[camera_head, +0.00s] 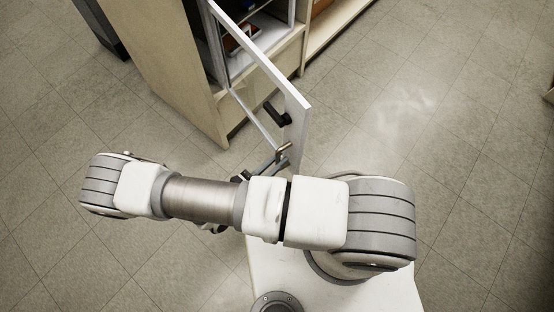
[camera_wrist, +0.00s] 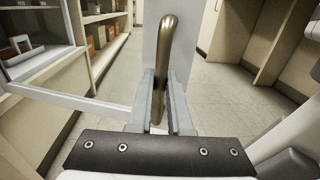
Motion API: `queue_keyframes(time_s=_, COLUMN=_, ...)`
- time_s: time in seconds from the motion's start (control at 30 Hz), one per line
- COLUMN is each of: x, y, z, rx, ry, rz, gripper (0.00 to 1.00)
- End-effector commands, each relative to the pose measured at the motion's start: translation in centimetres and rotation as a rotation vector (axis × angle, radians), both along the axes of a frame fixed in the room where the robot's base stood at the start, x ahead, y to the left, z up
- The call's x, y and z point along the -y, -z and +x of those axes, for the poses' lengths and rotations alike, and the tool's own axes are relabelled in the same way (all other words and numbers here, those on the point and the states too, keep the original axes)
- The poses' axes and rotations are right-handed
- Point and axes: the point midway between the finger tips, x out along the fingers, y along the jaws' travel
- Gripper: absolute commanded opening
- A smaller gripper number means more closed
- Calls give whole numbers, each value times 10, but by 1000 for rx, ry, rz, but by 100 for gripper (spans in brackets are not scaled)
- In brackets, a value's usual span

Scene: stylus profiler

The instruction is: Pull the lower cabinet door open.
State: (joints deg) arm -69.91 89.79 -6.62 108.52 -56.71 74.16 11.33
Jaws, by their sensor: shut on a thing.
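The lower cabinet door (camera_head: 297,107) is a pale-framed door with a see-through middle. It stands swung well out from the cabinet (camera_head: 180,70) in the head view. Its pale frame edge (camera_wrist: 151,35) is straight ahead in the wrist view. A bronze bar handle (camera_wrist: 166,50) stands upright on that frame; it also shows in the head view (camera_head: 283,151). My gripper (camera_wrist: 163,95) has its two grey fingers on either side of the handle's lower part and is shut on it. In the head view my arm hides most of the gripper.
Shelves inside the cabinet hold dark and reddish-brown items (camera_head: 240,38). A long shelf unit with boxes (camera_wrist: 98,35) stands beyond the door at the left in the wrist view. The tiled floor (camera_head: 430,110) right of the door is clear.

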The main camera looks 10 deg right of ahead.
Motion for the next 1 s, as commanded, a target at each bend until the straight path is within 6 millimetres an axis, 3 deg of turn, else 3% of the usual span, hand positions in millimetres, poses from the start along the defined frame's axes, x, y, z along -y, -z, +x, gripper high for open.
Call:
queue_keyframes(time_s=0.57, x=-3, y=-2, z=5, rx=7, ry=-11, rz=0, gripper=0)
queue_keyframes(time_s=0.6, x=-3, y=-2, z=5, rx=7, ry=-12, rz=0, gripper=23)
queue_keyframes(time_s=0.73, x=-2, y=-1, z=4, rx=5, ry=-10, rz=0, gripper=46)
queue_keyframes(time_s=1.0, x=-1, y=0, z=2, rx=1, ry=-6, rz=0, gripper=47)
